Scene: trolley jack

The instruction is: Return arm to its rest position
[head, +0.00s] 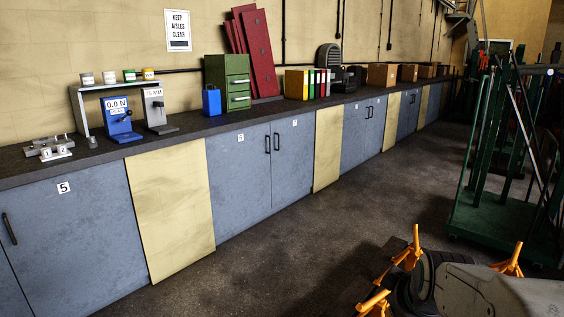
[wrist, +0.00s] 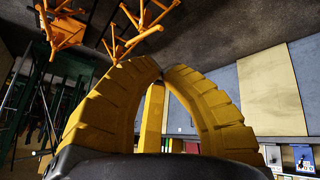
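My gripper (wrist: 160,68) fills the middle of the wrist view. Its ribbed yellow fingers curve inward and their tips come together, with nothing seen between them. A further yellow finger shows in the middle behind them. In the head view part of my arm, grey and black, lies at the lower right; the fingers cannot be made out there. The gripper appears to be in free air, apart from the counter and cabinets.
Orange stands (head: 408,252) are around my arm at the lower right; they also show in the wrist view (wrist: 66,30). A green rack (head: 490,190) stands at the right. A long counter (head: 190,127) runs along the wall above blue cabinets (head: 80,235). The floor (head: 330,225) between is clear.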

